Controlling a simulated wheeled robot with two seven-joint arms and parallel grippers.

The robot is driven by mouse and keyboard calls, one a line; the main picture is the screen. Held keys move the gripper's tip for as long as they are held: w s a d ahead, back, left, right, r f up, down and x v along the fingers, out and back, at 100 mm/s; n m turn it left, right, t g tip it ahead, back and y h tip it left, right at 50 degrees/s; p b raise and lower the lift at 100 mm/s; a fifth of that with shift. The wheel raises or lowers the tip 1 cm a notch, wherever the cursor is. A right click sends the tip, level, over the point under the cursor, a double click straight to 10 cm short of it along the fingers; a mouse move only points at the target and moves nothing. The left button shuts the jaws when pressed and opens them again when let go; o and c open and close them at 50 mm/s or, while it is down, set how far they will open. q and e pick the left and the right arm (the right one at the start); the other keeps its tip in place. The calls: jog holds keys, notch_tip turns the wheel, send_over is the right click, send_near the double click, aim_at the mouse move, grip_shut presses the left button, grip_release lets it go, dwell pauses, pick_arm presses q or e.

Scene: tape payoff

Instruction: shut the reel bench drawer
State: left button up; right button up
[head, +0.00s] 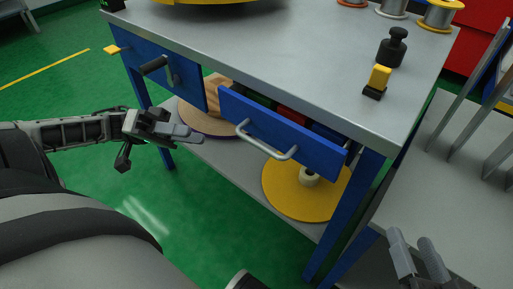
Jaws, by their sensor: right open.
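The reel bench (300,62) has a grey top and blue legs. Its drawer (316,146), with a blue front and a pale bar handle (262,148), stands partly pulled out; green, red and blue items show inside behind the front. My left gripper (190,134) is left of the drawer, apart from its handle, with nothing visible held. Its fingers look close together, but I cannot tell whether they are shut. My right gripper (417,258) is at the lower right, open and empty, away from the drawer.
A blue panel (187,88) with a black-gripped crank (155,66) is left of the drawer. A yellow reel (290,192) lies on the lower shelf (235,168). A black weight (392,47) and spools (440,14) stand on top. A grey rack (450,170) is at the right.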

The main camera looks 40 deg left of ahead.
pick_arm(q)
jog(key=b, duration=0.3)
send_near(256, 141)
jog(key=d, duration=0.4)
jog(key=x, duration=0.2)
jog(key=w+b+x, duration=0.1)
jog(key=x, duration=0.2)
jog(key=shift+r+b, duration=0.1)
jog(key=shift+b, duration=0.2)
jog(key=shift+w+d+r, duration=0.15)
jog(key=shift+d, duration=0.3)
pick_arm(e)
jog(key=r+t, duration=0.1)
jog(key=w+r+n+t+y, duration=0.1)
jog(key=r, duration=0.1)
jog(key=w+r+t, duration=0.1)
jog(key=shift+d+r+y, duration=0.1)
jog(key=shift+r+y, duration=0.1)
jog(key=shift+y, duration=0.2)
